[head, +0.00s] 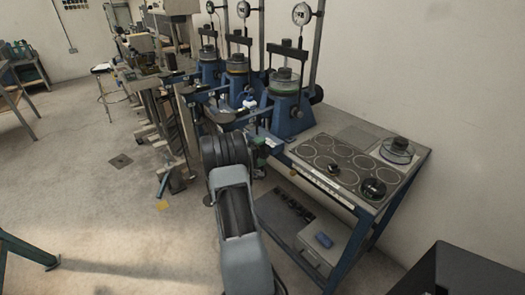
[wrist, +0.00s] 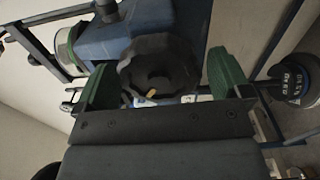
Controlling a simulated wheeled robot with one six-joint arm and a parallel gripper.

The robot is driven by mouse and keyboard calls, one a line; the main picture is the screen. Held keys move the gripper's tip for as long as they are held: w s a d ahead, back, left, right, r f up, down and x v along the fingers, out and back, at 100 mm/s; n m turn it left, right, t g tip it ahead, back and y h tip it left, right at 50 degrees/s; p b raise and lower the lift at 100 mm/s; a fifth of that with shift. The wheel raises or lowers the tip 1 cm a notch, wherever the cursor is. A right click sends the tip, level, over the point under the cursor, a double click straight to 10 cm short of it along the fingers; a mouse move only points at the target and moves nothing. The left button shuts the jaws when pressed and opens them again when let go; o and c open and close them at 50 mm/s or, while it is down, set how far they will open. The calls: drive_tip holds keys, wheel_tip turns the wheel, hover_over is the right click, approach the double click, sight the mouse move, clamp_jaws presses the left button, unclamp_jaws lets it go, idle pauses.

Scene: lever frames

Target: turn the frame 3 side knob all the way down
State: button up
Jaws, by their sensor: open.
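A black faceted side knob (wrist: 158,68) with a small yellow mark near its lower edge fills the middle of the wrist view, on a blue frame body (wrist: 105,42). My gripper (wrist: 162,62) is open, with one green finger left of the knob and one right of it. Small gaps seem to show beside the knob; contact is not clear. In the head view, three blue lever frames stand in a row, the nearest frame (head: 287,110) beside my arm. My gripper is mostly hidden behind my arm there. No frame number is readable.
The bench (head: 345,135) right of the nearest frame carries a panel of round plates, a clear-and-black disc (head: 397,150) and small black knobs. A grey box (head: 325,245) sits on the shelf below. Open floor (head: 110,225) lies to the left.

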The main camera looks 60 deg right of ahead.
drive_tip(key=p+v, duration=0.1)
drive_tip(key=v, duration=0.2)
drive_tip(key=shift+w+a+r, duration=0.1)
drive_tip(key=shift+a+r, duration=0.05)
drive_tip(key=shift+p+v, duration=0.55)
drive_tip(key=shift+v, duration=0.4)
